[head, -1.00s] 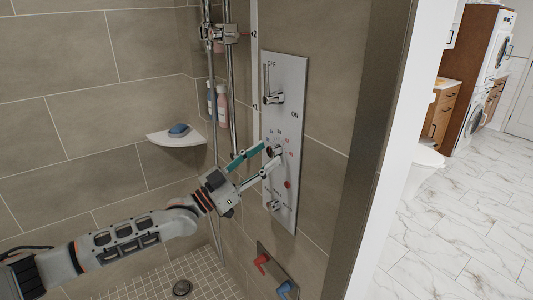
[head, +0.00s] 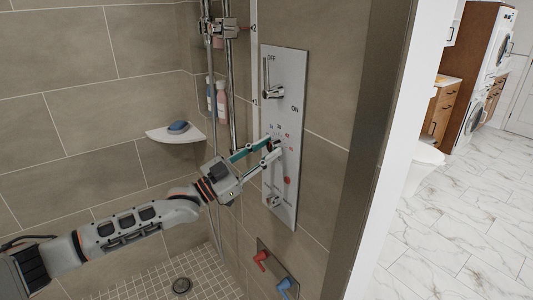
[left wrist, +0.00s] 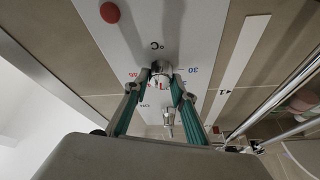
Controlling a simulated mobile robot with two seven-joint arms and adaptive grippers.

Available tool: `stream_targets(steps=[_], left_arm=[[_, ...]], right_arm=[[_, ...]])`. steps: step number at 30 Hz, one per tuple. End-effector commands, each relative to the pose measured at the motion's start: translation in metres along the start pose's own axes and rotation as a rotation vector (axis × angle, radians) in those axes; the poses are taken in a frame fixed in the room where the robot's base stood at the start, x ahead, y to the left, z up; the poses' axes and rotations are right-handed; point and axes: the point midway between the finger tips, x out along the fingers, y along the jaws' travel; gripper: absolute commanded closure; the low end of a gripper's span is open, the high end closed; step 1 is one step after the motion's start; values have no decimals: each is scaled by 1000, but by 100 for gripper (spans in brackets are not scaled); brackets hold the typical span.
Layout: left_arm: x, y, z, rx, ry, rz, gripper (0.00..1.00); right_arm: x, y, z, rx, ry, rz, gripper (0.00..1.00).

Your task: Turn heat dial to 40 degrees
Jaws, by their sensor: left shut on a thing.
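The heat dial (left wrist: 160,68) is a small metallic knob on the white control panel (head: 291,85). Red and blue numbers ring it, with a blue 30 legible in the left wrist view. My left gripper (head: 273,145) is shut on the dial, with one finger on each side of it. In the left wrist view the fingertips (left wrist: 158,80) meet the dial's sides. They partly hide the dial in the head view, and its exact setting cannot be read. My right gripper is not in view.
A lever (head: 272,93) beside OFF and ON is above the dial, and another lever (head: 273,200) is below. A red button (head: 287,180) is low on the panel. A corner shelf (head: 174,136) holds blue soap. Red and blue handles (head: 261,258) sit below.

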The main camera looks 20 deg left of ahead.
Motion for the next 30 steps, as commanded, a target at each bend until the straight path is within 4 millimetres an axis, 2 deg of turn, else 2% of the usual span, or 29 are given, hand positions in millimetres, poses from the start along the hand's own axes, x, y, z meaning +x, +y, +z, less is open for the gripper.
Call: stream_targets(steps=[3, 8, 19, 20, 21, 30], left_arm=[[0, 0, 2, 92, 5, 36, 96], [0, 0, 1, 171, 7, 69, 96], [0, -1, 0, 190, 8, 77, 96], [0, -1, 0, 190, 8, 77, 67], [0, -1, 0, 190, 8, 77, 58], [0, 0, 0, 189, 8, 77, 58]], right_arm=[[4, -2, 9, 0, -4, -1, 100], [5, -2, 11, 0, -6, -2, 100], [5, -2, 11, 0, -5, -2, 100], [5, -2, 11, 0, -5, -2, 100], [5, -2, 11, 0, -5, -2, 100], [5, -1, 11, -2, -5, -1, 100]])
